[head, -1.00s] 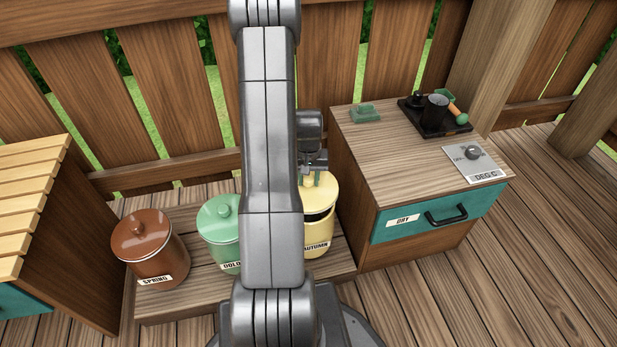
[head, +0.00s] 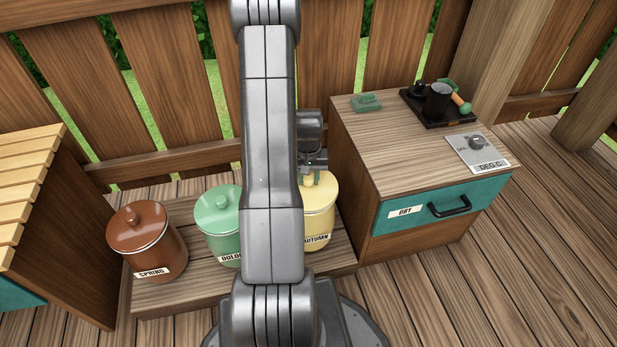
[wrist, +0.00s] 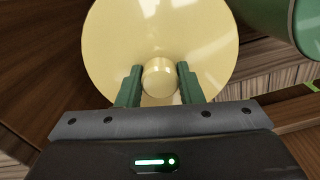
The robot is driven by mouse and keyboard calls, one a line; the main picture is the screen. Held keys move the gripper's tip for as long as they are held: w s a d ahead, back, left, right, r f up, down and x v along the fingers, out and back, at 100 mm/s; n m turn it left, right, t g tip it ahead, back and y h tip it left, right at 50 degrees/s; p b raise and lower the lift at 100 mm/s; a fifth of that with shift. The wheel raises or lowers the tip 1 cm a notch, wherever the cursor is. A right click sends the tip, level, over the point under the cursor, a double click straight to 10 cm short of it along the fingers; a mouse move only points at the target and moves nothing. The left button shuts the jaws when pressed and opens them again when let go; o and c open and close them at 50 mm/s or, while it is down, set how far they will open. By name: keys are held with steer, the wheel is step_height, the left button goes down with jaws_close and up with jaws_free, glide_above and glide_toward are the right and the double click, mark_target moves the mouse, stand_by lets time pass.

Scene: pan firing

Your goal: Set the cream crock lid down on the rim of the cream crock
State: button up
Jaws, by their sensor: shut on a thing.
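The cream crock (head: 318,229), labelled AUTUMN, stands on the low wooden bench, its left side hidden behind my arm. The cream crock lid (head: 327,189) is at the crock's rim, and no dark gap shows between them on the visible side. In the wrist view the lid (wrist: 112,42) fills the top middle as a round disc with its knob (wrist: 158,78) between my green fingers. My gripper (wrist: 159,84) is shut on the lid's knob. In the head view my gripper (head: 316,176) is above the crock, partly hidden by my arm.
A green crock (head: 219,236) stands close on the left, with a brown crock (head: 150,254) further left, both lidded. A wooden cabinet (head: 350,190) with a teal drawer (head: 430,212) rises close on the right. The fence (head: 150,75) is behind.

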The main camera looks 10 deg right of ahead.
steer(key=shift+f+b, duration=0.9)
steer(key=shift+f, duration=0.3)
steer(key=o, duration=1.3)
steer(key=shift+c, duration=0.2)
steer(key=shift+r, duration=0.1)
step_height(320, 180, up, 14)
steer(key=p, duration=0.4)
steer(key=shift+p, duration=0.3)
steer(key=shift+f, duration=0.25)
step_height(320, 180, down, 14)
steer(key=b, duration=0.4)
steer(key=shift+r+b, duration=0.15)
steer(key=shift+b, duration=0.15)
steer(key=shift+r, duration=0.25)
